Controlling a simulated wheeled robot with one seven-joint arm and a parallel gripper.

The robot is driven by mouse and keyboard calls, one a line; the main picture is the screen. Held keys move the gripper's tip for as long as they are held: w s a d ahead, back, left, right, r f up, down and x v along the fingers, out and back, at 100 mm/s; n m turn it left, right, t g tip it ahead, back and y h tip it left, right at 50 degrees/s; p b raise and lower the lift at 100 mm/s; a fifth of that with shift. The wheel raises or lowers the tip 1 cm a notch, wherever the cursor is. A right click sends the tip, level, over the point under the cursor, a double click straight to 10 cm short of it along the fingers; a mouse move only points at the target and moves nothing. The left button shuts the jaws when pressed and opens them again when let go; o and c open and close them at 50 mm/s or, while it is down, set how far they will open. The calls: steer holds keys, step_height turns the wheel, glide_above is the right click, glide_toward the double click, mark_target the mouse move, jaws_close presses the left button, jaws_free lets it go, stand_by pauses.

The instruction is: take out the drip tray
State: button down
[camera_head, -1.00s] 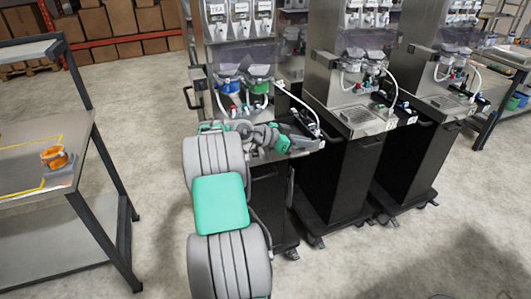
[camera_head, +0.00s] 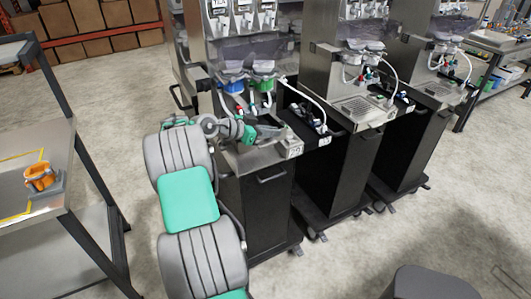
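The nearest dispenser (camera_head: 241,187) stands at the middle of the camera_head view, with a steel counter (camera_head: 247,160) below a blue and a green nozzle cup. My gripper (camera_head: 268,132) is over this counter, below the green cup. It is small and dark against the metal, so I cannot tell whether it is open or shut, or touching anything. The drip tray of this dispenser is not clearly seen; my gripper and wrist cover that part of the counter. The middle dispenser (camera_head: 345,165) shows its own grated drip tray (camera_head: 360,107) in its counter.
A third dispenser (camera_head: 410,145) stands farther right. White hoses (camera_head: 304,98) and small dark fittings (camera_head: 305,117) are beside the nearest counter. At left, a steel table (camera_head: 45,140) bears an orange ring-shaped item (camera_head: 40,177). Concrete floor (camera_head: 400,225) is open in front of the dispensers.

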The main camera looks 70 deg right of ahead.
steer(key=shift+w+f+b, duration=0.25)
steer(key=shift+f+b, duration=0.1)
steer(key=shift+f, duration=0.1)
steer(key=shift+s+f+b, duration=0.4)
steer(key=shift+s+b, duration=0.05)
step_height(320, 180, down, 8)
steer(key=b, duration=0.8)
steer(key=s+a+b, duration=0.1)
steer(key=s+a, duration=1.2)
steer(key=s, duration=0.2)
steer(key=shift+s+a+f, duration=0.15)
steer(key=shift+s+a, duration=0.2)
steer(key=shift+a, duration=0.05)
